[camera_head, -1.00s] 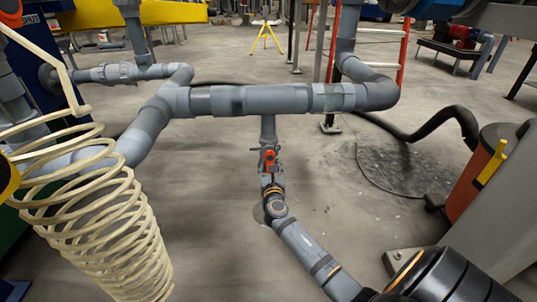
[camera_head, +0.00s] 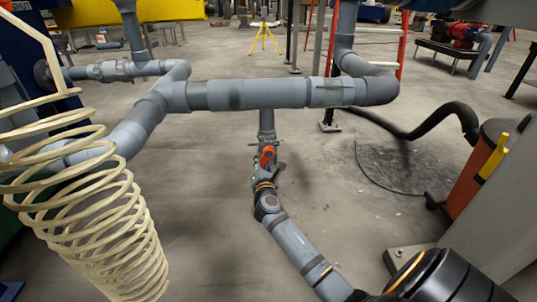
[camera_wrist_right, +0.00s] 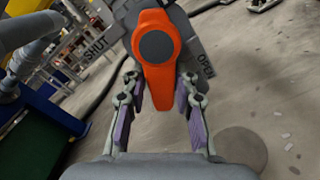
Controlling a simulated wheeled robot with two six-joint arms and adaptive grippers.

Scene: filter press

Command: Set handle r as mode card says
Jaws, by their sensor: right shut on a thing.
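The orange handle (camera_wrist_right: 156,60) is a lever with a round grey hub on a grey valve body. My left gripper is not in view.
A thick grey pipe (camera_head: 270,94) crosses above the valve. A cream coil (camera_head: 90,215) fills the left foreground. A black hose (camera_head: 400,128) and an orange-and-grey drum (camera_head: 486,165) are at right. The floor (camera_head: 215,220) left of my right arm is clear.

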